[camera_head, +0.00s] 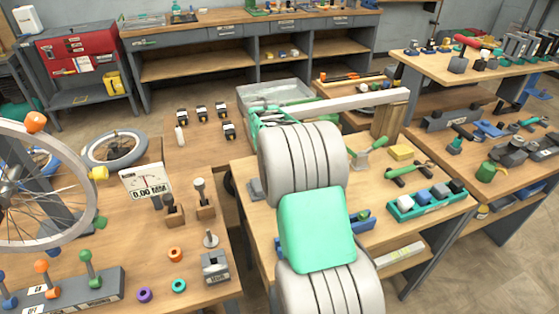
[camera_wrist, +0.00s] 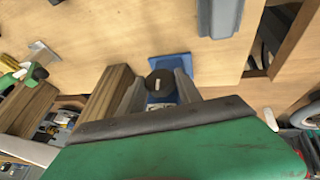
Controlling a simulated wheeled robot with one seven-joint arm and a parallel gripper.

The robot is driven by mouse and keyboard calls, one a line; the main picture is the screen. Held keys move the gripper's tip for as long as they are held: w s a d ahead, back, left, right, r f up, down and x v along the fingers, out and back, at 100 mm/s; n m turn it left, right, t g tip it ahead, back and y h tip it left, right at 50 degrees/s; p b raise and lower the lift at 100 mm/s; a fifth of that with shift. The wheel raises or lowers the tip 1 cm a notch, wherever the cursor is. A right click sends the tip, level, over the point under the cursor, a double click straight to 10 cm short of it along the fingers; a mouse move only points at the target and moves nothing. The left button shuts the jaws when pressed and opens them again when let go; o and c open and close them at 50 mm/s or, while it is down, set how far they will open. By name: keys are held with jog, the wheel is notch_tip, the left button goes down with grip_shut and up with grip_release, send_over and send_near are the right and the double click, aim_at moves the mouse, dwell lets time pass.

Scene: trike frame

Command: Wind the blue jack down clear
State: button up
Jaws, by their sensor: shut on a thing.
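The blue jack (camera_wrist: 171,66) shows in the wrist view, with a flat blue base on the wooden table and blue parts below a round dark knob (camera_wrist: 160,82) that bears a pale mark. My gripper (camera_wrist: 161,88) has its two grey fingers on either side of this knob and is shut on it. The lower part of the jack is mostly hidden by my fingers and wrist.
A wooden block (camera_wrist: 106,97) stands close left of my fingers in the wrist view. In the head view, a green tray of blocks (camera_head: 428,201) lies at the table's right, with a yellow block (camera_head: 401,152) behind it. A grey bin (camera_head: 275,93) stands behind the beam.

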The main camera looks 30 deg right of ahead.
jog(key=h, duration=0.3)
jog(key=shift+w+a+f+n+g+h, duration=0.1)
jog(key=shift+a+f+n+g+h, duration=0.05)
jog(key=shift+a+n+g+h, duration=0.2)
jog(key=h, duration=0.1)
jog(key=n+h, duration=0.1)
jog(key=h, duration=0.1)
jog(key=h+b, duration=0.1)
jog(key=shift+a+f+g, duration=0.15)
jog(key=shift+f+g, duration=0.1)
jog(key=shift+h, duration=0.45)
jog(key=shift+n, duration=0.25)
jog(key=shift+r, duration=0.1)
jog(key=o, duration=1.3)
jog(key=shift+o, duration=0.2)
